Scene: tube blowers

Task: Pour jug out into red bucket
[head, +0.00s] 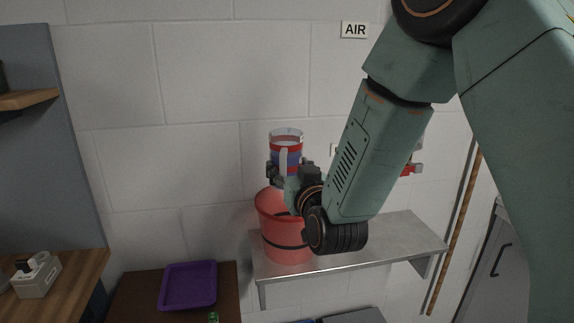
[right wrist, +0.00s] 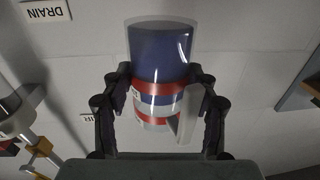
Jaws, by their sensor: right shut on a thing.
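The jug (head: 286,138) is clear with a red band and dark blue contents, and a pale handle on its side. My right gripper (head: 287,172) is shut on it and holds it upright above the red bucket. In the right wrist view the jug (right wrist: 160,62) sits between both fingers of the right gripper (right wrist: 160,108). The red bucket (head: 284,235) has a dark band and stands on a grey metal shelf (head: 395,238). My right arm and gripper hide part of its rim. The inside of the bucket is mostly hidden. My left gripper is not in view.
A purple tray (head: 188,287) lies on a dark brown table at lower left. A wooden counter (head: 75,275) with a small pale box (head: 36,277) is farther left. The wall carries an AIR sign (head: 355,30). A wooden pole (head: 455,235) stands right of the shelf.

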